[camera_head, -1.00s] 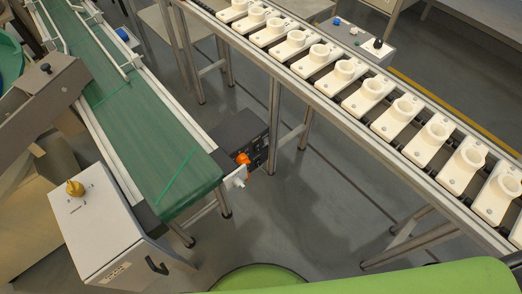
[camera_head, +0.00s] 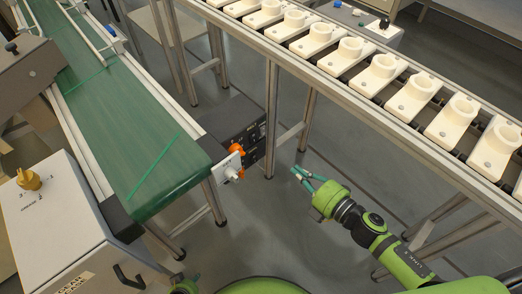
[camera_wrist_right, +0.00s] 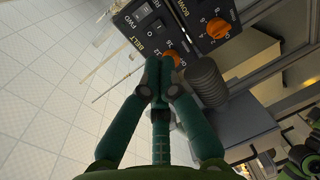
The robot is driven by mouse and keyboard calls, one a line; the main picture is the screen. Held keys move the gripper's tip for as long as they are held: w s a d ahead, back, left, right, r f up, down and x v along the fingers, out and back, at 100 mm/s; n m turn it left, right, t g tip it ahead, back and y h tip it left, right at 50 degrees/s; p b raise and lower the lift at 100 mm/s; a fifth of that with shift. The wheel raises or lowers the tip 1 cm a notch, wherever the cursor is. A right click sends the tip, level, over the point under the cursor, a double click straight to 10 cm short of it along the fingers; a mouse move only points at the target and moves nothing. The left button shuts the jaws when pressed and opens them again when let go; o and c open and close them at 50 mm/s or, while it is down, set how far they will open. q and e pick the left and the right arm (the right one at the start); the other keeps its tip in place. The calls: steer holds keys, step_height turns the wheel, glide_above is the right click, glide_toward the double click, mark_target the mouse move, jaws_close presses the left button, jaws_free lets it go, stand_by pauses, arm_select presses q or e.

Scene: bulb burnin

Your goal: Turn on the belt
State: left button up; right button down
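The green conveyor belt (camera_head: 125,120) runs from the upper left to the middle of the head view. Beside its near end is a black control box (camera_head: 228,118) with an orange knob (camera_head: 237,149). In the wrist view the box face (camera_wrist_right: 160,28) shows BELT and BOWL labels, FWD and I/O switch markings and orange knobs. My right gripper (camera_head: 299,171) is right of the box and apart from it in the head view. In the wrist view its fingertips (camera_wrist_right: 160,62) are together, empty, and overlap the belt-side orange knob (camera_wrist_right: 171,57).
A white plate (camera_head: 228,167) sticks out at the belt's end. The rail line with white holders (camera_head: 414,98) crosses at right on metal legs.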

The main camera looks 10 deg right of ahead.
mark_target(254, 139)
arm_select(q)
steer(key=shift+w, duration=0.35)
arm_select(e)
steer(key=shift+s+a+r+n+y, duration=0.15)
steer(key=shift+a+r+n+y, duration=0.3)
steer(key=shift+r, duration=0.25)
arm_select(q)
steer(key=shift+f, duration=0.1)
arm_select(e)
steer(key=shift+a, duration=0.1)
steer(key=x, duration=1.2)
steer(key=shift+w+f, duration=0.1)
steer(key=shift+w, duration=0.15)
steer(key=shift+x, duration=0.75)
arm_select(q)
steer(key=shift+w+d, duration=0.1)
steer(key=shift+w, duration=0.05)
steer(key=shift+s, duration=0.2)
